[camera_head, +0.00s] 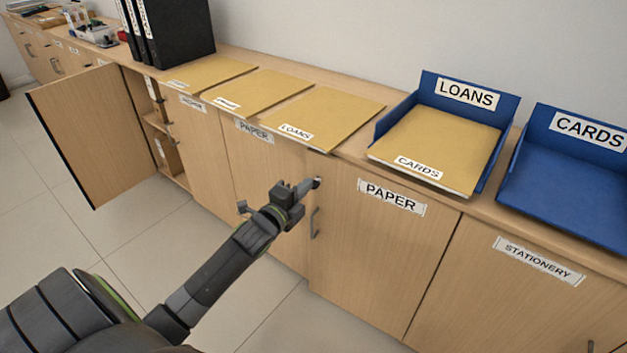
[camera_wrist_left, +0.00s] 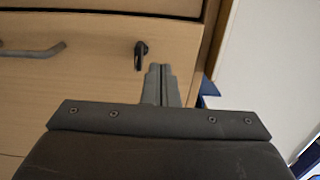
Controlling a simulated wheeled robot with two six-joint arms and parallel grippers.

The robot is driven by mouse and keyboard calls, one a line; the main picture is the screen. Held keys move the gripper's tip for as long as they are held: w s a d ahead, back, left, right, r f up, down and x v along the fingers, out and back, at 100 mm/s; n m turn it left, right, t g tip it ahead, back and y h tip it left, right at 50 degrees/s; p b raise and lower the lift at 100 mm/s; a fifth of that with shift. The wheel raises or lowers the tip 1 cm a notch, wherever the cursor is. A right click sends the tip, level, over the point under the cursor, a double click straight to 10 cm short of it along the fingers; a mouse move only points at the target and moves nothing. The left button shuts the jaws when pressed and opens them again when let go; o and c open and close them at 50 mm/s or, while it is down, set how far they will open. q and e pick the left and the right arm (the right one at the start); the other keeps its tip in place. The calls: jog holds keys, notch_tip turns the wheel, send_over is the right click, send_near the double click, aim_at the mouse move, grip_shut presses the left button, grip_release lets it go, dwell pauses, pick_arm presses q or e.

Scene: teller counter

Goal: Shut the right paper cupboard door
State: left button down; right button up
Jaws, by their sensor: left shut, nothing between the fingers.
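The right paper cupboard door (camera_head: 375,255) is light wood with a PAPER label (camera_head: 391,197), a handle (camera_head: 314,223) and a lock with a key (camera_head: 317,182) by its left edge. It stands close to its frame; its left edge seems slightly proud of the left paper door (camera_head: 262,185), but I cannot tell the exact gap. My left gripper (camera_head: 305,187) is shut and empty, its tips beside the lock; contact is unclear. In the left wrist view, the shut fingers (camera_wrist_left: 161,70) point at the door beside the key (camera_wrist_left: 140,55). My right gripper is out of view.
Another cupboard door (camera_head: 95,130) stands wide open at the left. The stationery door (camera_head: 490,290) is right of the paper door. Folders, including a loans folder (camera_head: 325,115), and blue trays (camera_head: 440,92) (camera_head: 560,185) lie on the counter. The floor (camera_head: 150,245) in front is clear.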

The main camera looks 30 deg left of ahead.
aim_at(320, 172)
pick_arm(q)
jog(key=w, duration=0.3)
jog(key=shift+w+b, duration=0.3)
jog(key=shift+b, duration=0.05)
jog(key=shift+w, duration=0.35)
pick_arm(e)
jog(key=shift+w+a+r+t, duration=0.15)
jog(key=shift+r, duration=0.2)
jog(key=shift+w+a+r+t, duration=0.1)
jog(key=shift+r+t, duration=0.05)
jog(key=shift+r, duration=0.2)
